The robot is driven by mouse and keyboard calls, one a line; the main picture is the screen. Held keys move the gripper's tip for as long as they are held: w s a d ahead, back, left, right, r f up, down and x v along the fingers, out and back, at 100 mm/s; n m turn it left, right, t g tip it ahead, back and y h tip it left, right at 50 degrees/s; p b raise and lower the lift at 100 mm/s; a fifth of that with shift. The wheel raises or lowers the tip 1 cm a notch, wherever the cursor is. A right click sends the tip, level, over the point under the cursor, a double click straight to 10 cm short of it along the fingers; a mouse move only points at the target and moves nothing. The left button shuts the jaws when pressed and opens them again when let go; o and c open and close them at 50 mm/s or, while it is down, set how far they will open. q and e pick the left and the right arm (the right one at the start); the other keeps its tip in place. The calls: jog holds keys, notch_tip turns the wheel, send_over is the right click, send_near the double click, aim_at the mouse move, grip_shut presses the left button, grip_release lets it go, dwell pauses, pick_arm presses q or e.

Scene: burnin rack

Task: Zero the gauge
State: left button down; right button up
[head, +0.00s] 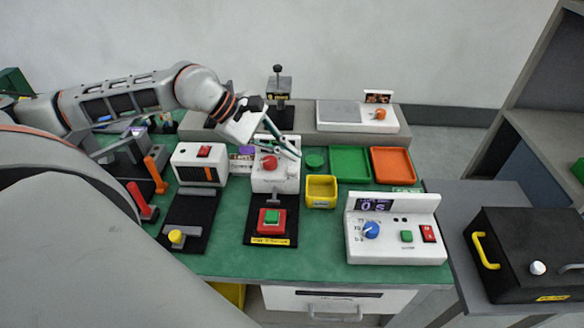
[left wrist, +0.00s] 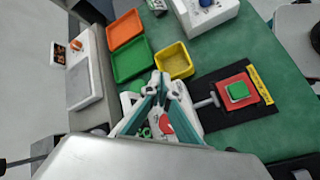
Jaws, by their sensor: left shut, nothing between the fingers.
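My left gripper (head: 290,150) reaches in from the left over a white box (head: 275,183) with a red knob (head: 269,162). Its fingers are shut and empty; the tips are near the box's top right. In the left wrist view the gripper (left wrist: 163,82) has its tips together, and the red knob (left wrist: 166,124) shows between the finger links. I cannot tell whether the fingers touch the box. No part is clearly labelled as the gauge. A white unit (head: 397,245) with a dark display, blue knob and green button stands at front right. My right gripper is not in view.
A yellow bin (head: 321,203), a green tray (head: 350,178) and an orange tray (head: 393,179) lie right of the gripper. A red block with a green button (head: 271,217) is in front. A post stand (head: 279,87) and a flat-plate unit (head: 340,113) stand behind.

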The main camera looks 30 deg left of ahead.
aim_at(289, 170)
pick_arm(q)
jog(key=shift+r+p, duration=0.5)
jog(key=shift+r, duration=1.2)
